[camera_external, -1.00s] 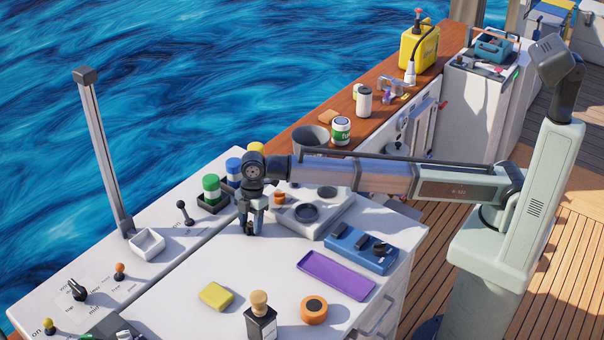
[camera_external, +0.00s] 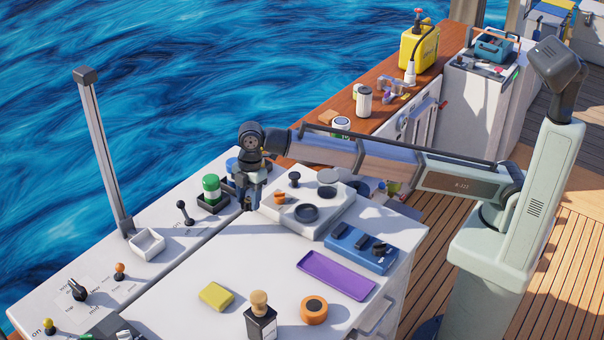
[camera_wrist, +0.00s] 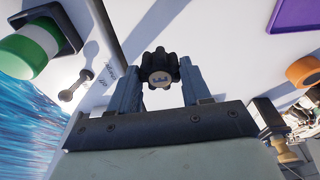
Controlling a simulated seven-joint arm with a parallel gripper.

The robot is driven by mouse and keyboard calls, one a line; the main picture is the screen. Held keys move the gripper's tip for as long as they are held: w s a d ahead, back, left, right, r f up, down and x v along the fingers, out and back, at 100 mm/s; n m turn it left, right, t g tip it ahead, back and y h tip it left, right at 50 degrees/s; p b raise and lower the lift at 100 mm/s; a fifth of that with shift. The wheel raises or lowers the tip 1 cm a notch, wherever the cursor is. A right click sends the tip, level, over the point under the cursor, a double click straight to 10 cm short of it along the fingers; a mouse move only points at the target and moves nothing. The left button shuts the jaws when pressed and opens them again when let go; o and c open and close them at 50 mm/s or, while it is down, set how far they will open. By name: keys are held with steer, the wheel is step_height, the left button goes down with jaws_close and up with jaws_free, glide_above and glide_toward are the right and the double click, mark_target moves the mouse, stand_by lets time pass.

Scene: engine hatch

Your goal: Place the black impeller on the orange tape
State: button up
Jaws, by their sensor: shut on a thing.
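The black impeller (camera_wrist: 159,68) is a small lobed black wheel with a pale hub, seen in the wrist view between my fingers. My gripper (camera_wrist: 158,85) is shut on it. In the external view my gripper (camera_external: 247,204) hangs above the white worktop, left of the white fixture block, and the impeller shows only as a dark bit at the fingertips. The orange tape (camera_external: 314,310) is a round roll with a dark centre, lying flat at the front of the worktop. It also shows at the right of the wrist view (camera_wrist: 304,71).
A purple tray (camera_external: 337,275), a yellow sponge (camera_external: 216,296) and a dark bottle with a wooden top (camera_external: 260,319) lie around the tape. A blue block (camera_external: 361,249) and the white fixture (camera_external: 308,212) stand further back. The middle worktop is clear.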

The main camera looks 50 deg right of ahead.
steer(key=s+a+r+n, duration=0.1)
steer(key=s+a, duration=0.6)
steer(key=s, duration=0.1)
step_height(320, 180, up, 4)
glide_above(313, 306)
steer(key=shift+d+f+m, duration=0.3)
steer(key=shift+d+m, duration=0.05)
steer(key=shift+m, duration=0.35)
steer(key=shift+f, duration=4.9)
steer(key=shift+f, duration=0.1)
steer(key=o, duration=1)
steer(key=shift+o, duration=0.2)
